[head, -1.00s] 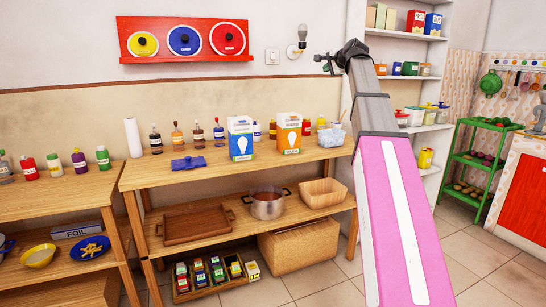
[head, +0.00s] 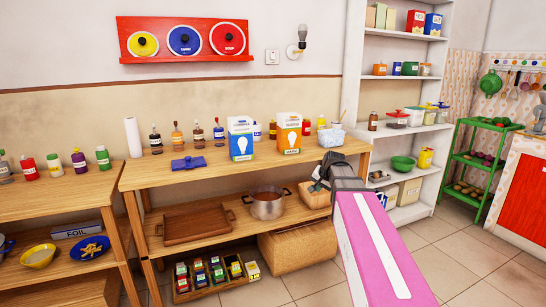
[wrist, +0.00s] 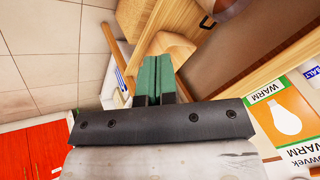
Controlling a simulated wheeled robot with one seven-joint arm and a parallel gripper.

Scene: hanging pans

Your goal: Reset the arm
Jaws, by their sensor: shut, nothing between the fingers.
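My arm, pink and white, reaches up from the bottom right of the head view. My gripper (head: 319,184) is at its far end, in front of the right end of the wooden table and overlapping the wooden bowl (head: 313,196) in the picture. In the wrist view my gripper (wrist: 155,62) shows its two green fingers side by side, touching, with nothing between them. The wooden bowl also shows behind the fingertips in the wrist view (wrist: 178,46).
The wooden table (head: 230,172) holds light bulb boxes (head: 241,140), bottles and a blue lid. A pot (head: 267,204) stands on its lower shelf. A white shelf unit (head: 378,87) stands behind on the right, a green rack (head: 477,155) further right. The tiled floor between is open.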

